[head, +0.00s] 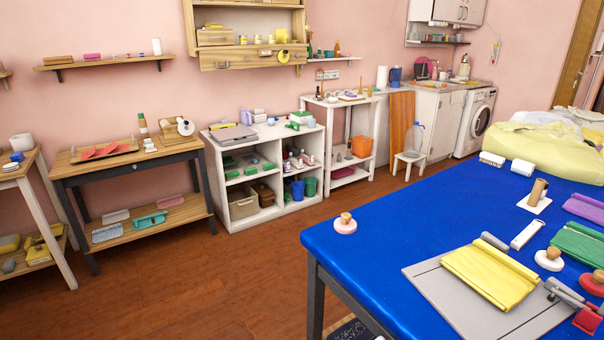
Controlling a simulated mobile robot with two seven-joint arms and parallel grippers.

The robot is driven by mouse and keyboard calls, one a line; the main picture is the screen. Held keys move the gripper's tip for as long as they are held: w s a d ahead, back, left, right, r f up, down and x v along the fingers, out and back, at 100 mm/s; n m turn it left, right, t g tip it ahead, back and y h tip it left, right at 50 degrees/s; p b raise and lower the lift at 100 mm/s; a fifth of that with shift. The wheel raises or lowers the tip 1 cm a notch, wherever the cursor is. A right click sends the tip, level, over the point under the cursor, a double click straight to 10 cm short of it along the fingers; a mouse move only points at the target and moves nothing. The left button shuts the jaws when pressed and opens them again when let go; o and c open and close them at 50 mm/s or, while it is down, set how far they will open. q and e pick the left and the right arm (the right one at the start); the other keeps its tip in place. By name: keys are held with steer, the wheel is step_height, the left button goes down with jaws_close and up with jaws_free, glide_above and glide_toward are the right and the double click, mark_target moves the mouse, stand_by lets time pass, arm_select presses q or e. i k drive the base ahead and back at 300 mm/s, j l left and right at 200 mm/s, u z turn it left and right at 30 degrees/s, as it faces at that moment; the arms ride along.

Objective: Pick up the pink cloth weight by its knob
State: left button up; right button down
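The pink cloth weight (345,227) stands upright near the left corner of the blue table (400,220) in the head view. It is a pale pink disc with a round wooden knob (346,217) on top. Nothing touches it and its knob is uncovered. Two similar weights with wooden knobs stand at the right: a white one (549,261) and a red one (591,285), which is partly cut off by the frame edge. Neither of my grippers is in view.
A grey board (435,290) with a folded yellow cloth (490,275) lies at the table's front. Green (580,243) and purple (585,207) cloths, a brown spool (538,191) and white brushes (522,167) lie at the right. The blue surface around the pink weight is clear.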

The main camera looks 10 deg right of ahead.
mark_target(345, 225)
steer(key=z, duration=0.6)
steer(key=i+j+z, duration=0.2)
steer(key=j+z, duration=0.25)
steer(key=i+j+z, duration=0.2)
steer(key=j, duration=0.2)
steer(key=i+j+z, duration=0.1)
steer(key=j, duration=0.45)
steer(key=i+j+z, duration=0.1)
steer(key=j, duration=0.45)
steer(key=i+j+z, duration=0.1)
steer(key=j, duration=0.45)
